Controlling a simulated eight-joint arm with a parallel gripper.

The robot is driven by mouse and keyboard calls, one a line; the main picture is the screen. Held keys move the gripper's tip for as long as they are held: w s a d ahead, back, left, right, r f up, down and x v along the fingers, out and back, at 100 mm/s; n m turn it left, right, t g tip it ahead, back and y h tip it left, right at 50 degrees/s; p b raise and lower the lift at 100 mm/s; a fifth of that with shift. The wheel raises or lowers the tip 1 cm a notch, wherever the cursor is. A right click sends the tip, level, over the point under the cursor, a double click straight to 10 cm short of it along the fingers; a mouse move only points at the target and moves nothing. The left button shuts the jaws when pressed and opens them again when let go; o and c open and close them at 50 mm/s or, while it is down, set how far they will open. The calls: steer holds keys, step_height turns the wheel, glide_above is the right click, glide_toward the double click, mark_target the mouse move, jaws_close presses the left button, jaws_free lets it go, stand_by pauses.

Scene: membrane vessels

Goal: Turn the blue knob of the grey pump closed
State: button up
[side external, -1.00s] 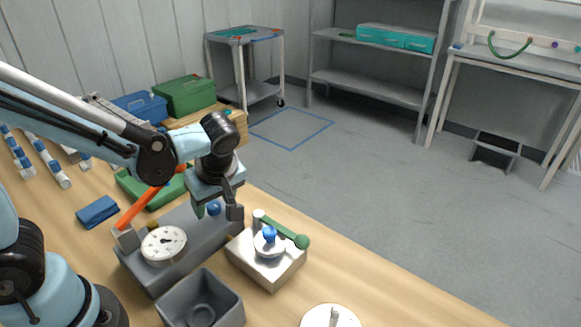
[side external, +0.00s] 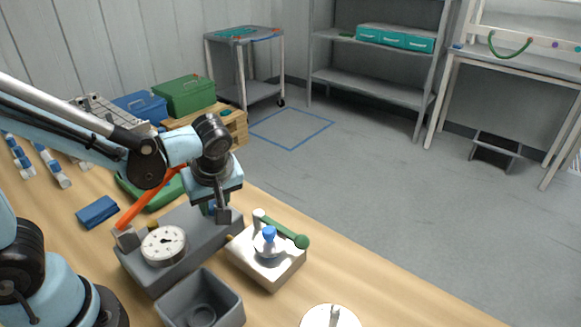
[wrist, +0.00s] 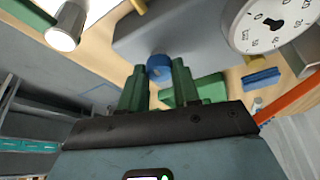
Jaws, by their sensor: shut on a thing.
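The grey pump (side external: 200,243) is a long grey block on the wooden table, with a white dial (side external: 163,246) on top and an orange lever (side external: 150,202) at its left end. Its blue knob (wrist: 158,62) sits between my green fingertips in the wrist view. My gripper (side external: 214,208) is at the far right end of the pump, pointing down, and is shut on the blue knob. In the side view the fingers hide most of that knob. How far the knob is turned cannot be seen.
A pale block (side external: 268,262) with its own blue knob (side external: 269,234) and a green lever (side external: 285,230) stands close to the right. A grey open bin (side external: 200,300) is in front. A blue cloth-like block (side external: 97,212) lies left.

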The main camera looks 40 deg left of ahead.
steer(key=m+t+h, duration=0.1)
steer(key=m, duration=0.3)
steer(key=shift+s, duration=0.15)
steer(key=m+t+h, duration=0.1)
steer(key=m, duration=0.3)
steer(key=shift+a+m, duration=0.15)
steer(key=shift+m, duration=0.15)
steer(key=shift+h, duration=0.3)
steer(key=o, duration=1.1)
steer(key=shift+c, duration=0.2)
steer(key=shift+s+r, duration=0.1)
steer(key=v, duration=1.2)
steer(key=shift+s, duration=0.2)
